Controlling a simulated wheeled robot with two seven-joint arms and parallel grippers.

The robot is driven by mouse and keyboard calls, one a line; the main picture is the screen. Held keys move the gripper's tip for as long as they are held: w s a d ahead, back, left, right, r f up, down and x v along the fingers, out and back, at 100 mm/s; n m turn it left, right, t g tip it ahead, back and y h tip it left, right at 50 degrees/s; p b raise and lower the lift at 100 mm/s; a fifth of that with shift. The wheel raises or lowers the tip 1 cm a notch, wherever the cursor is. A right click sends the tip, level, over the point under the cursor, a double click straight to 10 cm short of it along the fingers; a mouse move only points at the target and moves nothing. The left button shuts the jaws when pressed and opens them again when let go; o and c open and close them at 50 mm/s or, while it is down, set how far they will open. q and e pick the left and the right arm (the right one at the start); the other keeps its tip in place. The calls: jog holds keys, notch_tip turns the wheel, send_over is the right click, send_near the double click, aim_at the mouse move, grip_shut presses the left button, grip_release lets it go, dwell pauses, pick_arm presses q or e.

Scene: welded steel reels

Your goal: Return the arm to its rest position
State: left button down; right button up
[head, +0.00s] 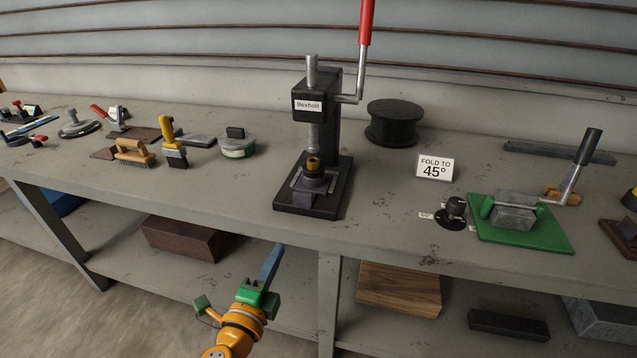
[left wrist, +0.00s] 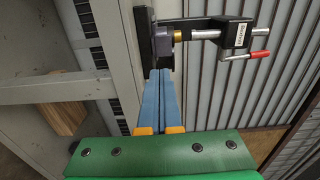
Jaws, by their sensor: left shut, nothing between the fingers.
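My left arm comes in at the bottom of the head view. Its gripper (head: 273,262) has long blue fingers on a green body and an orange wrist. The fingers are shut together with nothing between them. They stand in front of the bench's front edge, lower in the picture than the press. In the left wrist view the blue fingers (left wrist: 164,95) lie side by side and point toward the press (left wrist: 215,35). My right gripper is not in view.
The grey bench (head: 245,205) carries a black press (head: 318,120) with a red-handled lever. A green bending tool (head: 520,225), a "FOLD TO 45°" sign (head: 435,168), a black reel (head: 394,122) and several brushes stand on it. A wooden block (head: 400,287) lies on the lower shelf.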

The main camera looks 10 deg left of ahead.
pick_arm(q)
jog(key=s+a+f+n+g+y, duration=0.15)
jog(key=s+f+n+g, duration=0.3)
jog(key=f, duration=0.95)
jog(key=s+a+f+n+g, duration=0.3)
jog(key=s+f+g, duration=0.25)
jog(key=f, duration=0.75)
jog(key=s+d+f+n+g, duration=0.1)
jog(key=s+f, duration=0.3)
jog(key=s, duration=0.4)
jog(key=s+d+f+n+g, duration=0.1)
jog(key=s+f+n+g, duration=0.2)
jog(key=s, duration=0.6)
jog(key=s+d+f+n+g+p, duration=0.1)
jog(key=s+f+n+g, duration=0.2)
jog(key=s+f, duration=0.3)
jog(key=s+n, duration=0.1)
jog(key=s, duration=0.2)
jog(key=shift+s+f, duration=0.15)
jog(key=shift+f, duration=0.1)
jog(key=shift+n+h, duration=0.25)
